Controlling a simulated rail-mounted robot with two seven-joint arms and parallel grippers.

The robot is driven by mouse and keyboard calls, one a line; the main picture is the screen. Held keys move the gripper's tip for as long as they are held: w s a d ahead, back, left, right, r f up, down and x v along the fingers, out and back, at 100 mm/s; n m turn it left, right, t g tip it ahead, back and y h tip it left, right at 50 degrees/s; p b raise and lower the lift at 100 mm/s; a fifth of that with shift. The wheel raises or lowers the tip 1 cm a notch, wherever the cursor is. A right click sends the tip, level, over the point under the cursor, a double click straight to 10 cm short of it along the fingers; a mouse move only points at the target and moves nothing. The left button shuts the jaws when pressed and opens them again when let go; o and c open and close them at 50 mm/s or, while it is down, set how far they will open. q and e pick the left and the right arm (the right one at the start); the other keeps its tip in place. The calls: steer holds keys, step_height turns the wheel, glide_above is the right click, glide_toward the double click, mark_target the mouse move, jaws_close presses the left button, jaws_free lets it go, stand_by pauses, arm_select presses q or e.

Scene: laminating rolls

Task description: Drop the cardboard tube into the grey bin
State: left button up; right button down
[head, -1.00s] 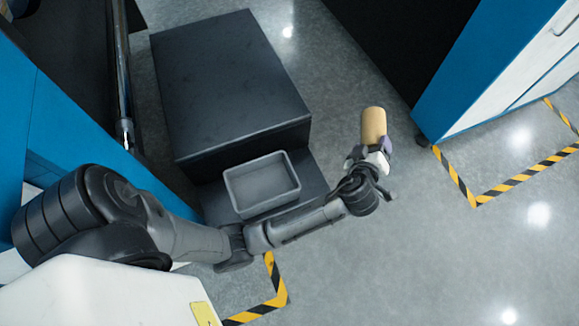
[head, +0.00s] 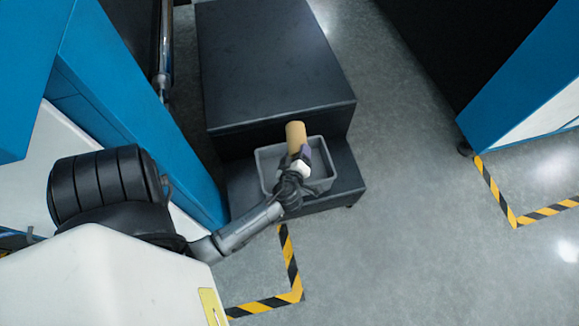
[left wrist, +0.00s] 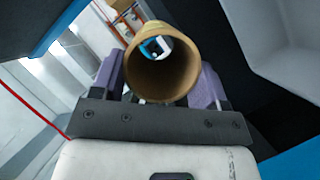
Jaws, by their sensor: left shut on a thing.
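The tan cardboard tube (head: 296,137) is held in my left gripper (head: 300,155). In the head view the tube overlaps the grey bin (head: 263,170), with its far end past the bin's back rim. The grey bin stands on the low black step, and my gripper and wrist hide part of its inside. How high the tube is above the bin I cannot tell. In the left wrist view the tube (left wrist: 162,75) shows end-on and hollow between the two purple fingers (left wrist: 205,88). My right gripper is not in view.
The black step (head: 348,178) joins a taller black block (head: 270,60) right behind the bin. Blue machine panels (head: 130,90) stand at the left, and a blue and white cabinet (head: 520,95) at the right. The grey floor between is clear, with yellow-black tape (head: 290,265).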

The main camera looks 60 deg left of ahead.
arm_select(q)
steer(key=shift+s+a+f, duration=0.1)
steer(key=shift+s+f, duration=0.05)
steer(key=shift+f, duration=0.25)
step_height(320, 180, down, 3)
steer(key=b, duration=0.2)
steer(key=shift+f+b, duration=0.15)
steer(key=shift+b, duration=0.2)
steer(key=shift+f+b, duration=0.6)
steer(key=shift+f, duration=0.45)
steer(key=o, duration=1)
steer(key=shift+p+v, duration=0.95)
steer(key=shift+v, duration=2.75)
